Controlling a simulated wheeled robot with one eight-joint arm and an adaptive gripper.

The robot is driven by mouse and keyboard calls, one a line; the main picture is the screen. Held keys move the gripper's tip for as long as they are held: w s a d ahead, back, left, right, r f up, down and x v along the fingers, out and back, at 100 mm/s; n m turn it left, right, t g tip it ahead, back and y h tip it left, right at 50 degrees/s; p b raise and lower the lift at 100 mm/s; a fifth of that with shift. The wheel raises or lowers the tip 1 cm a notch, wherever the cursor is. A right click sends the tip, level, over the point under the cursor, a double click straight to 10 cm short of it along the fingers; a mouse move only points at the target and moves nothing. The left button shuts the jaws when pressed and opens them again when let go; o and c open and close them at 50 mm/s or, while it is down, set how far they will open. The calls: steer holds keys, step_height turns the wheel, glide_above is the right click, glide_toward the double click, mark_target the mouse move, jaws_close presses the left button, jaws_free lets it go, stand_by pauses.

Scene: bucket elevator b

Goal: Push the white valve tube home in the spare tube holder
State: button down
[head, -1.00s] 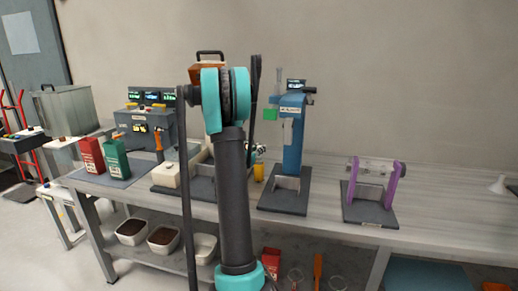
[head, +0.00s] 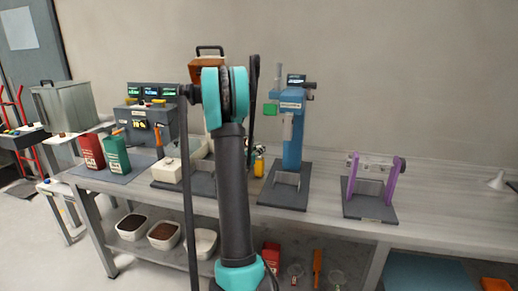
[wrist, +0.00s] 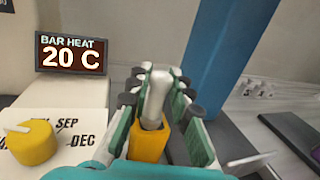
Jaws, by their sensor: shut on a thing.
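The white valve tube (wrist: 156,96) stands between my gripper's green-padded fingers in the wrist view. Its lower end is in the yellow holder (wrist: 149,144), and how deep it sits cannot be told. My gripper (wrist: 153,88) is shut on the tube, with the dark-knobbed fingers on both sides of it, just above and beside the holder. In the head view the yellow holder (head: 259,166) shows just right of my arm, and my gripper is mostly hidden there.
A blue stand (head: 292,135) rises close to the right of the holder. A BAR HEAT display (wrist: 70,54) and a yellow knob (wrist: 31,142) are at left in the wrist view. A purple-framed device (head: 391,184) stands farther right. Bare bench lies between the stands.

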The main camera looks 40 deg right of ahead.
steer(key=c, duration=1.3)
jaws_free()
steer(key=v, duration=1.2)
steer(key=shift+s, duration=0.15)
